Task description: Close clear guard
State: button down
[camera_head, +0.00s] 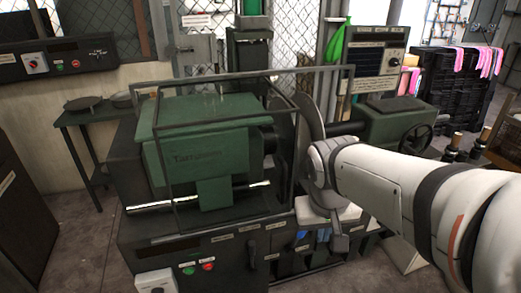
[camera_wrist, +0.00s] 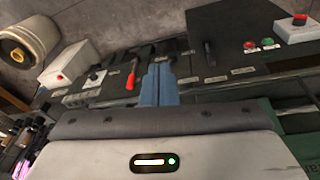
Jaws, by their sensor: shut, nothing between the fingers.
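The clear guard (camera_head: 296,150) is a see-through panel in a thin dark frame in the head view. Its frame stands in front of and around the green headstock (camera_head: 205,135) of the lathe, and a bar reaches right above the grey disc (camera_head: 311,125). I cannot tell whether it is fully shut. My white arm comes in from the right, its end just right of the disc and the guard's right edge. In the wrist view, my gripper's blue fingers (camera_wrist: 160,82) are together with nothing between them, over the lathe's front tool area. No contact with the guard is visible.
A control box with green and red buttons (camera_head: 198,267) is on the lathe's front. The tailstock with a handwheel (camera_head: 415,138) is behind my arm. A red-handled tool (camera_wrist: 132,75) lies near the fingers. A green side table (camera_head: 90,115) stands at left.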

jog(key=w+a+r+m+t+h, duration=0.1)
jog(key=w+a+r+h, duration=0.15)
jog(key=w+a, duration=0.55)
jog(key=w+a+r+t+h, duration=0.2)
jog(key=w+a+r, duration=0.1)
jog(key=w+a, duration=0.55)
jog(key=p, duration=0.2)
send_near(273, 179)
jog(key=f, duration=0.3)
jog(key=shift+s+f, duration=0.4)
jog(key=d, duration=0.2)
jog(key=shift+d+r, duration=0.15)
jog(key=shift+d, duration=0.15)
jog(key=shift+w+d, duration=0.1)
jog(key=shift+d, duration=0.55)
